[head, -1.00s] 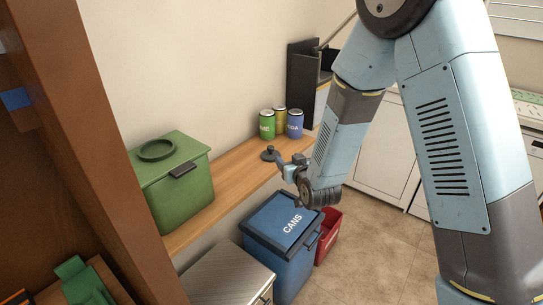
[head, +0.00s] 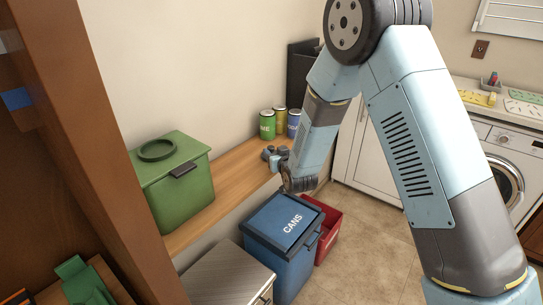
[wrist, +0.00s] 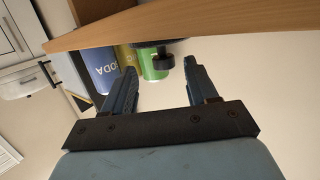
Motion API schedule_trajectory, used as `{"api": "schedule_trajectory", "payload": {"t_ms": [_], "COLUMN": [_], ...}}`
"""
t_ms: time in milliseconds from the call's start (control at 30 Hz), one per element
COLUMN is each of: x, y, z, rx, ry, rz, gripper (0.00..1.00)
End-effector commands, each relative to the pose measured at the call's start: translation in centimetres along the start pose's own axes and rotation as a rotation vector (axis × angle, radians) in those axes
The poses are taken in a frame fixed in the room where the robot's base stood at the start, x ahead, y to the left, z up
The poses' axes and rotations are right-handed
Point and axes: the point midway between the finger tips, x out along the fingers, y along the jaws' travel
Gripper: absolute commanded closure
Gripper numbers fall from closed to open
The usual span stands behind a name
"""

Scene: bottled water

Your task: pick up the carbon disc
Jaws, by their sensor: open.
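The carbon disc (head: 267,153) is a small dark round piece with a knob, on the wooden shelf in front of the cans. In the wrist view, which is upside down, the disc (wrist: 148,43) shows at the shelf edge with its knob toward the gap between my fingers. My gripper (head: 277,162) is beside the disc in the head view and partly overlaps it. In the wrist view my gripper (wrist: 160,72) is open and empty, with the disc just beyond the fingertips. I cannot tell whether they touch.
A green can (head: 267,125), a yellow can (head: 280,120) and a blue can (head: 293,123) stand behind the disc. A green lidded bin (head: 178,190) sits on the shelf (head: 222,195) at left. A blue cans bin (head: 283,248) and a red bin (head: 328,235) stand below.

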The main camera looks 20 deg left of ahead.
Motion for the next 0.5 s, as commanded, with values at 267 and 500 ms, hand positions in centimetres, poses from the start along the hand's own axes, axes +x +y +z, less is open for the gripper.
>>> {"api": "schedule_trajectory", "payload": {"t_ms": [267, 500], "x": [3.6, 4.2], "y": [-0.5, -0.5], "z": [-0.4, -0.5], "rx": [0.0, 0.0], "ry": [0.0, 0.001], "rz": [0.0, 0.001], "gripper": [0.42, 0.42]}}
